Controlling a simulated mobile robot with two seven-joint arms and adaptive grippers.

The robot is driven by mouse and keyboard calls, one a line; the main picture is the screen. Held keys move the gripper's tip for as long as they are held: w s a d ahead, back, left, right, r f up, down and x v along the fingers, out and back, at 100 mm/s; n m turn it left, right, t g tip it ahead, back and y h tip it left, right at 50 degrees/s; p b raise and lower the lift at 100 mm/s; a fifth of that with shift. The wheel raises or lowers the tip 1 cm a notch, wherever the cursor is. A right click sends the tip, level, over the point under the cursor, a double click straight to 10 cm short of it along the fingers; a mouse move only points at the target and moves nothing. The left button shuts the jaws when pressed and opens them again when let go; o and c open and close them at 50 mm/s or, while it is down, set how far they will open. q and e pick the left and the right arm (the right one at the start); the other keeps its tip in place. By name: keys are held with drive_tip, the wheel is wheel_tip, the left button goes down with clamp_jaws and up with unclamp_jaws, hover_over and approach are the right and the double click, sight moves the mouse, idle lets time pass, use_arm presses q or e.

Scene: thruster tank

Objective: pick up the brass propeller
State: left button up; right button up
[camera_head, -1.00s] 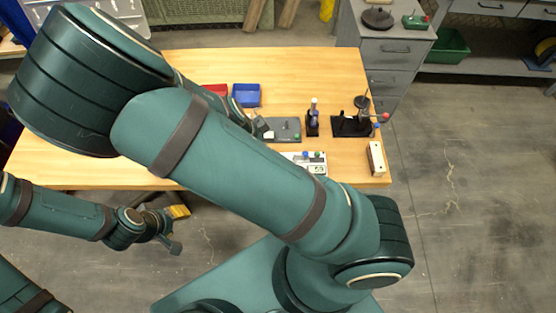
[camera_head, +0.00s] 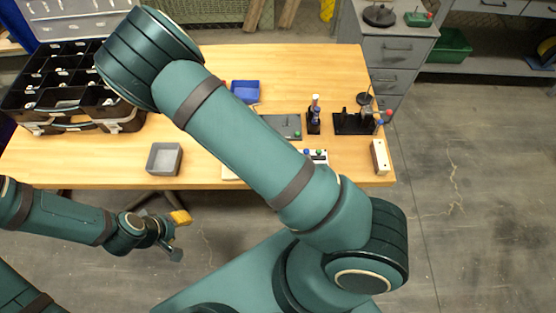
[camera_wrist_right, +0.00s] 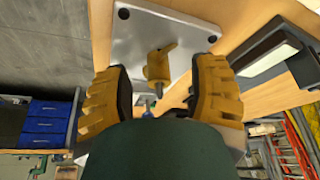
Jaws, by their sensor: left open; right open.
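In the right wrist view, a small brass-coloured piece (camera_wrist_right: 160,62), which looks like the propeller, stands on a silver metal plate (camera_wrist_right: 135,38) with dark round spots near its corners. My right gripper (camera_wrist_right: 160,98) is open, its yellow-padded fingers apart below the brass piece in the picture. I see no contact between them. In the head view the right gripper and the brass piece are hidden, seemingly behind my right arm. My left gripper (camera_head: 182,236) is in front of the table's near edge, open and empty.
On the wooden table (camera_head: 225,170) are a black compartment case (camera_head: 68,127), a grey bin (camera_head: 165,159), a blue bin (camera_head: 246,92), a grey plate (camera_head: 282,126) and black stands (camera_head: 352,124) at right. Drawers (camera_head: 390,50) stand behind. The table's front left is mostly clear.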

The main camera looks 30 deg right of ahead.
drive_tip(key=shift+d+f, duration=0.2)
drive_tip(key=shift+f, duration=0.25)
clamp_jaws()
drive_tip(key=shift+r, duration=0.15)
wheel_tip(320, 180, up, 28)
drive_tip(key=p, duration=0.8)
